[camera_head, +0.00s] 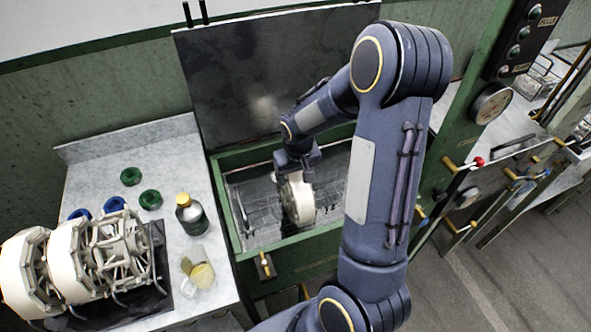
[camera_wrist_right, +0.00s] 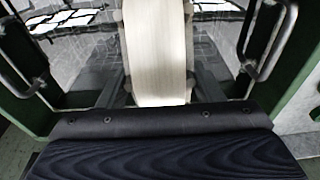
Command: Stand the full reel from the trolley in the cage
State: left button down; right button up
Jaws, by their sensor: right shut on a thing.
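My right gripper (camera_head: 298,164) reaches down into the green-framed basin (camera_head: 300,247) and is shut on a cream-wound reel (camera_head: 301,204). The reel is upright, its round side showing in the head view. In the right wrist view the reel (camera_wrist_right: 156,45) shows as a pale wound band between the two fingers. A dark wire grid (camera_head: 257,205), seemingly the cage, lies in the basin around and below the reel. Dark looped handles (camera_wrist_right: 270,40) stand on both sides in the wrist view. Whether the reel's underside touches the cage is hidden. My left gripper is out of view.
On the marble counter (camera_head: 95,180) left of the basin lie cream reels (camera_head: 75,262) and an open reel frame (camera_head: 122,248) on a dark surface. Green rings (camera_head: 150,199), a bottle (camera_head: 190,215) and small cups (camera_head: 202,275) stand nearby. A raised dark panel (camera_head: 255,75) backs the basin.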

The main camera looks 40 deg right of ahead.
notch_tip(320, 180, down, 13)
jog(key=b, duration=0.9)
jog(key=shift+r, duration=0.15)
jog(key=shift+f+b, duration=0.7)
jog(key=shift+f, duration=0.1)
jog(key=o, duration=1.2)
jog(key=shift+c, duration=0.2)
jog(key=r, duration=0.5)
jog(key=s+r, duration=0.1)
jog(key=r, duration=0.1)
jog(key=shift+a+r, duration=0.2)
jog(key=shift+r, duration=0.15)
